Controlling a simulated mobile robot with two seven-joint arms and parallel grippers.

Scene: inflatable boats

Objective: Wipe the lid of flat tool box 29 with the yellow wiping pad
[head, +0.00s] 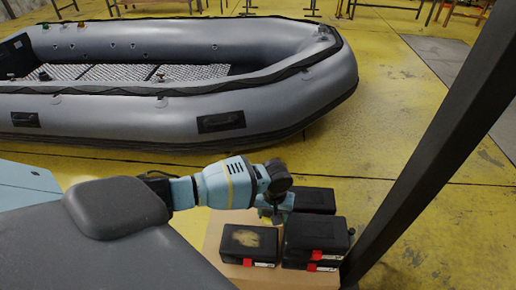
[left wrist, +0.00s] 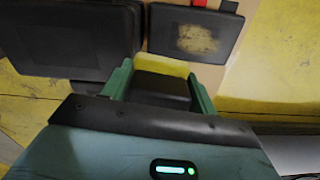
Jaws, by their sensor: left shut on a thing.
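A flat black tool box (head: 249,243) with a pale tan smudge on its lid lies on a brown board; its number cannot be read. The smudged lid also shows in the left wrist view (left wrist: 180,42). My left gripper (head: 273,214) is above the boxes, just behind and right of the smudged box. In the left wrist view my left gripper (left wrist: 160,84) is shut on the wiping pad (left wrist: 162,68), which has a dark block back and a yellow edge. The pad appears beside the smudged lid; whether they touch cannot be told. My right gripper is not in view.
Unsmudged black boxes stand at right (head: 316,236) and behind it (head: 316,199). Red tags mark the front boxes. The brown board (head: 214,226) lies on the yellow floor. A dark post (head: 430,150) rises at right. A grey inflatable boat (head: 180,105) lies behind.

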